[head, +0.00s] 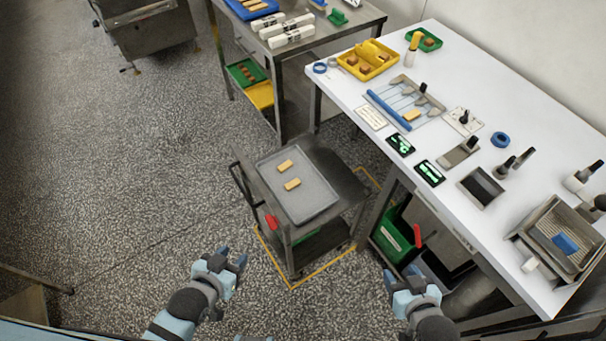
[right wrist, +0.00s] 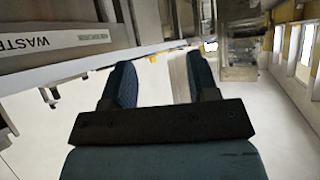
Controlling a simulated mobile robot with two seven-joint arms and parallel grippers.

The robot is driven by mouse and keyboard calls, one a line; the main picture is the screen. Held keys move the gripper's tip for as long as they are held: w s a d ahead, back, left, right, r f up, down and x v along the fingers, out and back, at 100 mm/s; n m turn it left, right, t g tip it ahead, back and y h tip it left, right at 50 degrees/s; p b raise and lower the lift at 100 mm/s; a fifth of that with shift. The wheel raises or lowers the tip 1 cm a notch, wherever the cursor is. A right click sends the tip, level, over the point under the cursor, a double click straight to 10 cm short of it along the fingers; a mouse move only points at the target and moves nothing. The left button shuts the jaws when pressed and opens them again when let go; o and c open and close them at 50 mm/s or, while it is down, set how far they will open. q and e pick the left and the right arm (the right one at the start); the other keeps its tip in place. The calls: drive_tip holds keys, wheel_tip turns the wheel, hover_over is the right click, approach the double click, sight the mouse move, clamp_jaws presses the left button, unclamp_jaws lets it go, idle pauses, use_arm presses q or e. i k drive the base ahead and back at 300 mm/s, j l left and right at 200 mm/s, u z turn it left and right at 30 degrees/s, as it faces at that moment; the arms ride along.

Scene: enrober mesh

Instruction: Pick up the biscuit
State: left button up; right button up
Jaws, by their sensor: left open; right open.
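Two tan biscuits lie on a grey tray (head: 318,207) on a low metal cart: one biscuit (head: 285,166) further back, the other biscuit (head: 292,184) just in front of it. Another tan biscuit-like bar (head: 411,115) sits by the wire mesh on the white table. My left gripper (head: 232,262) is open and empty, in front of the cart and to its left. My right gripper (head: 412,280) is open and empty, to the right of the cart near the table's front edge. Its two dark fingers (right wrist: 155,88) show apart in the right wrist view, with nothing between them.
The white table (head: 355,90) on the right holds a yellow bin (head: 369,60), small displays, scrapers and a metal grated box (head: 562,240). A green crate (head: 392,238) stands beneath it. A second metal table stands behind the cart.

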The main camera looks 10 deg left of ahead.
sight(290, 186)
drive_tip(key=j+z, duration=0.35)
drive_tip(key=i+j+z, duration=0.1)
drive_tip(key=z, duration=0.25)
drive_tip(key=j+z, duration=0.2)
drive_tip(key=j, duration=0.35)
drive_tip(key=k+j+z, duration=0.15)
drive_tip(key=j, duration=1.25)
drive_tip(key=k+j+z, duration=0.1)
drive_tip(key=j, duration=0.7)
drive_tip(key=i, duration=0.5)
